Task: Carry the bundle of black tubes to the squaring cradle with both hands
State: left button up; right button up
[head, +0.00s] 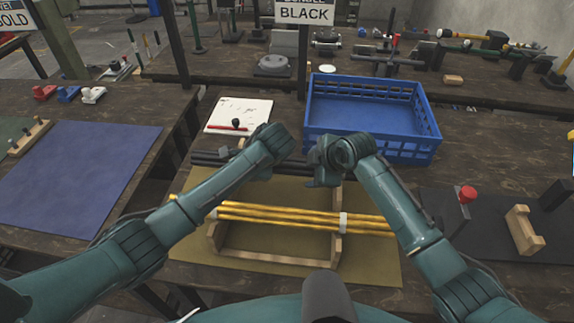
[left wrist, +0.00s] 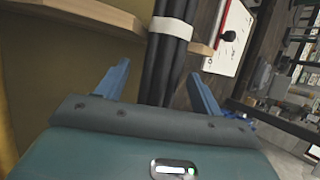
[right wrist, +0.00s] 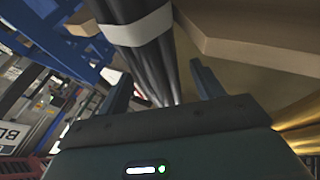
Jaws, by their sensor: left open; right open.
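The bundle of black tubes (head: 208,160) lies across the far side of a wooden cradle, partly hidden by my arms in the head view. A white band wraps the tubes (left wrist: 163,65) in the left wrist view. My left gripper (left wrist: 158,88) is open, with one finger on each side of the bundle. My right gripper (right wrist: 162,85) is also open, its fingers on either side of the tubes (right wrist: 150,62) near a white band. The wooden cradle (head: 266,259) also carries a gold tube bundle (head: 275,217) nearer me. Whether the fingers touch the tubes is unclear.
A blue crate (head: 372,147) stands just behind my right gripper. A white board (head: 238,113) with a red pen lies behind the left one. A small wooden block stand (head: 524,230) and red-knobbed tool (head: 467,194) are at right. A blue mat (head: 80,178) lies at left, mostly clear.

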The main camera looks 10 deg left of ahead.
pick_arm(q)
jog(key=shift+c, duration=0.5)
pick_arm(e)
jog(key=shift+c, duration=0.5)
pick_arm(q)
grip_shut()
pick_arm(e)
grip_shut()
pick_arm(q)
jog(key=shift+r, duration=0.25)
pick_arm(e)
jog(key=shift+w+r, duration=0.1)
jog(key=shift+r, duration=0.2)
